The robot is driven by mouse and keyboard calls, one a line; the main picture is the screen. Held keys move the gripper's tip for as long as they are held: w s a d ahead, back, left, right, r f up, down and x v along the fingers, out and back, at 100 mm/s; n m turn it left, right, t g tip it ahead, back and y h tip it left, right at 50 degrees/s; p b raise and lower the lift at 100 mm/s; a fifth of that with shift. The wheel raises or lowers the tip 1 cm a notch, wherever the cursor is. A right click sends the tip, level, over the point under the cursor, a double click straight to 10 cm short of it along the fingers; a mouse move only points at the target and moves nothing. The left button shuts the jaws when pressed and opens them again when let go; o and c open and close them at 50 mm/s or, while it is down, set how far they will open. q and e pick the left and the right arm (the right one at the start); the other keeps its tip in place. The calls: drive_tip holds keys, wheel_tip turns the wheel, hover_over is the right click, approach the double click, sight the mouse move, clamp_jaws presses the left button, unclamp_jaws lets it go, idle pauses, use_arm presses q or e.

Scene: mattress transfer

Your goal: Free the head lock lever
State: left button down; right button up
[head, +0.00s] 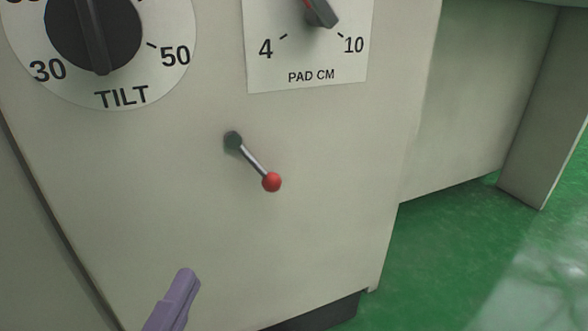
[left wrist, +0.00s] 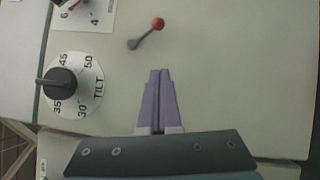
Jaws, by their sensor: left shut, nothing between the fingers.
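The lock lever (head: 253,163) is a thin metal rod on a dark pivot, with a red ball at its end. In the head view it sits on the pale cabinet front and slants down to the right from its pivot. It also shows in the left wrist view (left wrist: 147,35), beyond my fingertips. My left gripper (head: 186,273) has purple fingers and is below and left of the lever, apart from it. In the left wrist view its fingers (left wrist: 159,72) are together with nothing between them. My right gripper is not in view.
A TILT dial (head: 93,30) with a black knob is up and left of the lever. A PAD CM dial plate (head: 305,60) with a pointer is above it. The cabinet front (head: 300,240) around the lever is bare. Green floor (head: 450,260) lies to the right.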

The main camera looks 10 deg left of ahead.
use_arm(q)
drive_tip(key=b, duration=0.2)
approach(260, 168)
drive_tip(key=w+a+f, duration=0.3)
drive_tip(key=w+d, duration=0.1)
drive_tip(key=w+d+r+b, duration=0.1)
drive_tip(key=shift+w+d+r, duration=0.15)
drive_tip(key=shift+w+d, duration=0.05)
drive_tip(key=shift+w, duration=0.2)
